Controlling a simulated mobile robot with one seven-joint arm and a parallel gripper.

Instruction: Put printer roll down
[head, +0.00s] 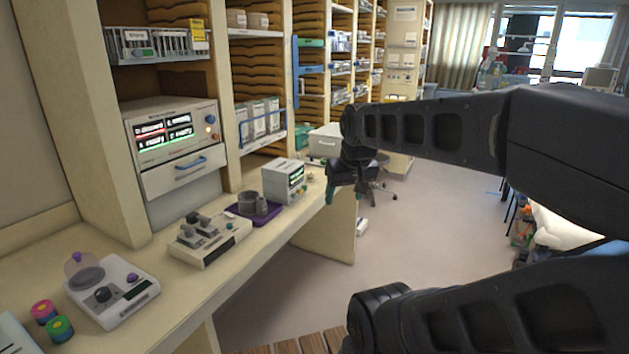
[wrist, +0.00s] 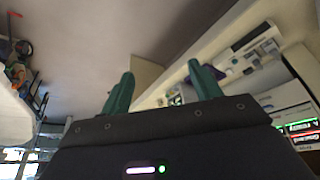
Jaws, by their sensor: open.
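My gripper (head: 343,188) hangs in the air beyond the counter's front edge, pointing down, in the head view. In the wrist view its two teal fingers (wrist: 158,82) are spread apart with nothing between them. I cannot pick out a printer roll for certain in either view.
On the counter are a white scale-like device (head: 112,291), a beige instrument (head: 209,240), a purple tray (head: 236,211) with grey pieces, and a small boxy monitor (head: 285,181). Shelves (head: 268,90) rise behind. A dark chair (head: 382,190) stands beyond. The floor (head: 430,230) to the right is open.

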